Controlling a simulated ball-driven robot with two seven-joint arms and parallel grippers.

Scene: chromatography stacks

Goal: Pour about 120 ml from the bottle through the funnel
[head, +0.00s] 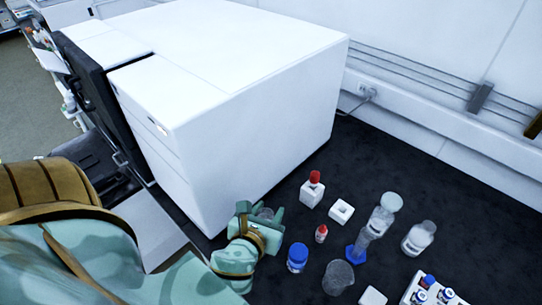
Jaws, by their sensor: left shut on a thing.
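My left gripper (268,212) is shut on a greyish clear thing (265,214) beside the big white instrument. The fingers hide most of it, so I cannot tell whether it is the bottle. A clear cylinder (376,226) with a blue foot (355,252) stands on the dark bench to the right, well apart from the gripper. A pale round piece (391,202), which looks like the funnel, is at the cylinder's top. A clear bottle-like vessel (418,238) stands to its right. My right gripper is not in view.
A blue-capped jar (297,257) and a clear beaker (337,278) stand between gripper and cylinder. A red-capped white bottle (312,190), an open white box (341,212) and a small red-capped vial (321,233) are behind. The white instrument (250,110) blocks the left; bench behind the cylinder is clear.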

